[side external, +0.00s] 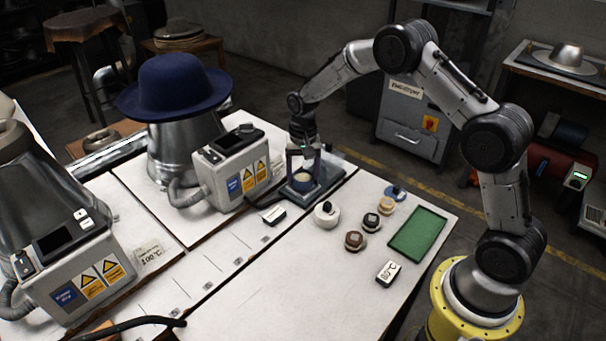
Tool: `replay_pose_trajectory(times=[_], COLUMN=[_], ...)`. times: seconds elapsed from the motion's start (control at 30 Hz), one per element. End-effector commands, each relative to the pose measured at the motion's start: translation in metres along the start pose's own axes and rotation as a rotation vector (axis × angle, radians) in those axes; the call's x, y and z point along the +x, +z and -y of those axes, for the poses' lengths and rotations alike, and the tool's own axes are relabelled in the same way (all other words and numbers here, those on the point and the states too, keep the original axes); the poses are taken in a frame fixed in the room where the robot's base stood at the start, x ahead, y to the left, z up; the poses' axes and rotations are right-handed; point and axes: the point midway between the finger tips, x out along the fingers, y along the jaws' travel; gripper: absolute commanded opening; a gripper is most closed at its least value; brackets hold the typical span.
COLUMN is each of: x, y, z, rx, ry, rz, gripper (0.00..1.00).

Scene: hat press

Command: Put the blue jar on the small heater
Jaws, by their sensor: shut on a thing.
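The small heater (325,184) is a grey-blue block near the back edge of the white table. I cannot tell whether the jar rests fully on the heater. A flat blue round piece with a dark knob (397,193) lies on the table behind the green tray.
A control box (232,173) and blue hat (172,88) stand left.

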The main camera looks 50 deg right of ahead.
Motion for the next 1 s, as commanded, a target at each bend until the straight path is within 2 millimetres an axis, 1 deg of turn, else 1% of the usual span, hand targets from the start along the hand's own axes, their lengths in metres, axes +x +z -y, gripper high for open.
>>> replay_pose_trajectory(times=[0.03,0.17,0.4,0.53,0.67,0.9,1.0], x=[0.000,0.000,-0.001,-0.009,-0.029,-0.080,-0.099], y=[0.000,0.000,0.000,0.000,-0.001,-0.001,-0.001], z=[0.000,0.000,0.000,0.000,0.001,0.001,0.001], rx=[0.000,0.000,0.000,0.000,0.000,0.000,0.000], ry=[0.000,0.000,0.000,-0.001,-0.003,-0.003,-0.003], rz=[0.000,0.000,-0.001,-0.002,-0.004,-0.004,-0.004], gripper=[0.77,1.00,1.00,1.00,1.00,1.00,1.00])
